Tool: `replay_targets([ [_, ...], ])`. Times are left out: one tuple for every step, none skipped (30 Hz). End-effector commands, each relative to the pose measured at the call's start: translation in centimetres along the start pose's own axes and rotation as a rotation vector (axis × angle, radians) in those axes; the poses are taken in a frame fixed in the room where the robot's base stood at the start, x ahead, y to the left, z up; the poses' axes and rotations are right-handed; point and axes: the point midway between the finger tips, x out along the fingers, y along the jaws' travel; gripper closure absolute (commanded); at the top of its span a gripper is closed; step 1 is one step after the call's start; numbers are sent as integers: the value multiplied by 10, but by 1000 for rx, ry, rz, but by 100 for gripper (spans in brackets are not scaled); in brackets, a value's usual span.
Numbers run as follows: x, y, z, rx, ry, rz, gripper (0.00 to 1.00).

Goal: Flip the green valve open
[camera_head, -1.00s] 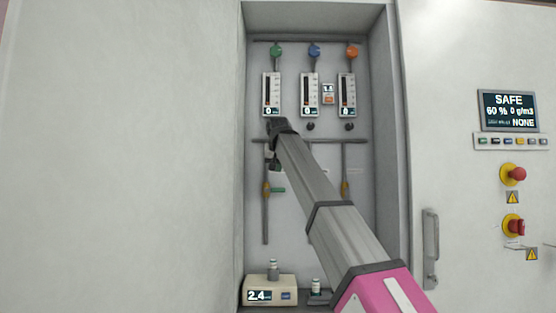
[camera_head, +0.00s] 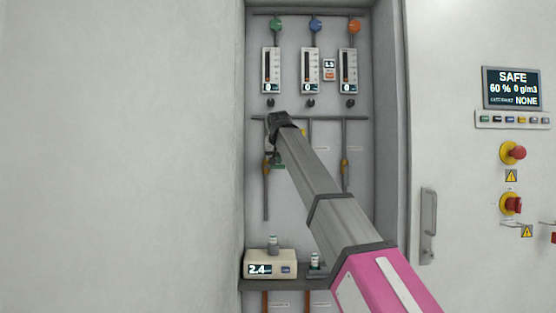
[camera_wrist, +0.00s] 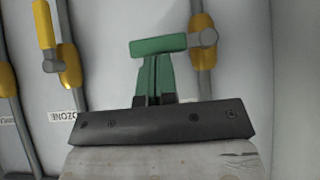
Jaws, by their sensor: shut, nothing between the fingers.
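The green valve handle (camera_wrist: 150,46) lies crosswise to its pipe in the wrist view. It joins a grey knob on a yellow valve body (camera_wrist: 203,52) to its right. My gripper (camera_wrist: 155,60) is shut and empty, its two green fingers side by side. The fingertips meet the handle's near edge in the picture; I cannot tell whether they touch it. In the head view the green handle (camera_head: 279,166) shows beside the left pipe, partly hidden by my gripper.
Other pipes with yellow valves (camera_wrist: 69,65) run left in the wrist view. Above are several gauges (camera_head: 310,72) and coloured knobs. A scale reading 2.4 (camera_head: 270,264) stands on the shelf below.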

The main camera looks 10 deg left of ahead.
Motion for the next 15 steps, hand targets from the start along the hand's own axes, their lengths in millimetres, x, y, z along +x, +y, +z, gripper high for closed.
replay_targets([
  [0,1,0,6,0,-5,100],
  [0,1,1,10,0,-10,100],
  [1,1,1,18,0,-18,100],
  [1,2,2,24,0,-24,100],
  [1,2,2,29,1,-28,100],
  [2,2,2,33,1,-32,100],
  [2,2,2,35,1,-35,100],
  [2,2,2,38,1,-38,100],
  [2,2,2,41,1,-42,100],
  [2,2,2,44,0,-45,100],
  [2,2,3,47,0,-48,100],
  [2,2,3,51,0,-52,100],
  [3,3,3,55,0,-55,100],
  [3,3,3,58,0,-58,100],
  [3,3,4,63,0,-63,100],
])
